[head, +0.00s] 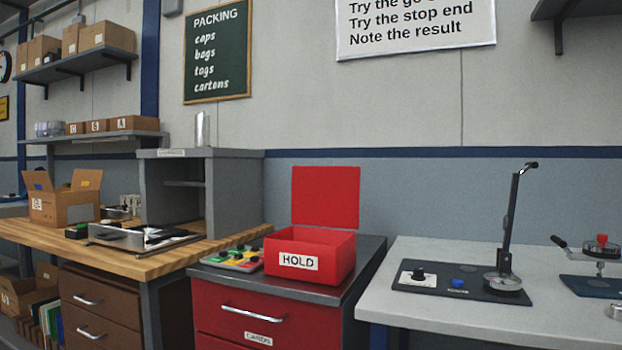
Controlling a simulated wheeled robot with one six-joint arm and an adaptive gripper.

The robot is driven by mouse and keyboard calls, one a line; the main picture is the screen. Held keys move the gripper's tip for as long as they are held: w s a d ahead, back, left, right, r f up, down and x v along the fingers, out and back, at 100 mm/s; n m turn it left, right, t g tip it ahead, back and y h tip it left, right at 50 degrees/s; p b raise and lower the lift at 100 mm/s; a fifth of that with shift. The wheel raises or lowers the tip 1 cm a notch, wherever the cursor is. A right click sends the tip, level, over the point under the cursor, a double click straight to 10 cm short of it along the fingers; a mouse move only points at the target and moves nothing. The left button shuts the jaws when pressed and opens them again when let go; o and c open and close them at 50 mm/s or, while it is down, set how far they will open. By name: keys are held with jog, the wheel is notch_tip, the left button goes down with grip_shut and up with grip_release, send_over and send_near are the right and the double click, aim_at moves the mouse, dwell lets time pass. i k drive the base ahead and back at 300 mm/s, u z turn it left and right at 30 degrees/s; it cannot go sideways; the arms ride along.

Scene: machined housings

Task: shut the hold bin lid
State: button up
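The hold bin (337,260) is a red box with a white HOLD label on its front. It stands on the dark top of a red drawer cabinet, in the middle of the head view. Its red lid (325,196) stands upright at the back edge of the bin, so the bin is open. The inside is mostly hidden by the front wall. My gripper is not in view.
A tray of coloured parts (236,258) lies left of the bin on the cabinet top (365,267). A grey shelf unit (232,195) stands on the wooden bench to the left. A grey table (430,318) with a gauge stand (507,235) is to the right.

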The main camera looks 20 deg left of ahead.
aim_at(321, 196)
jog(key=u, duration=0.75)
jog(key=i, duration=0.4)
